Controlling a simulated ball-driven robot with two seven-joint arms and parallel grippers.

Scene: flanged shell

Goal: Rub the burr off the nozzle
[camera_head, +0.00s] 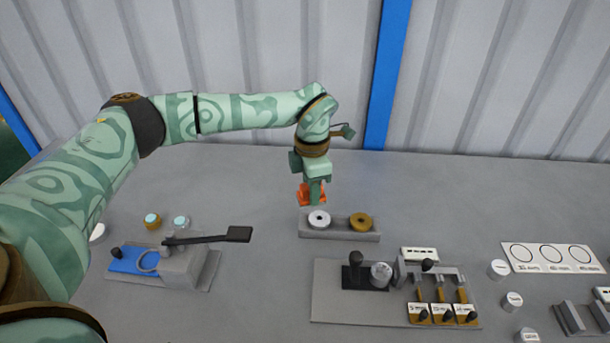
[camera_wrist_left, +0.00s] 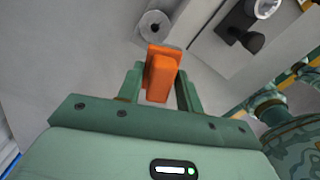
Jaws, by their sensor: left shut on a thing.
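My left gripper (camera_head: 313,193) is shut on an orange block (camera_head: 306,195), held upright just behind a grey two-place stand (camera_head: 340,236). In the left wrist view the orange block (camera_wrist_left: 162,75) sits between the two fingers of the gripper (camera_wrist_left: 160,88). The stand carries a white round piece with a dark centre hole (camera_head: 319,219) and a brass-coloured round piece (camera_head: 361,222). I cannot tell which piece is the nozzle, and no burr can be made out. My right gripper is not in view.
A blue and grey press (camera_head: 185,264) with a long black lever stands at left. A grey plate (camera_head: 335,300) at front centre bears a black knob, a metal cylinder and small levers. Several small white cylinders and a three-circle card (camera_head: 551,258) lie at right. The back table is clear.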

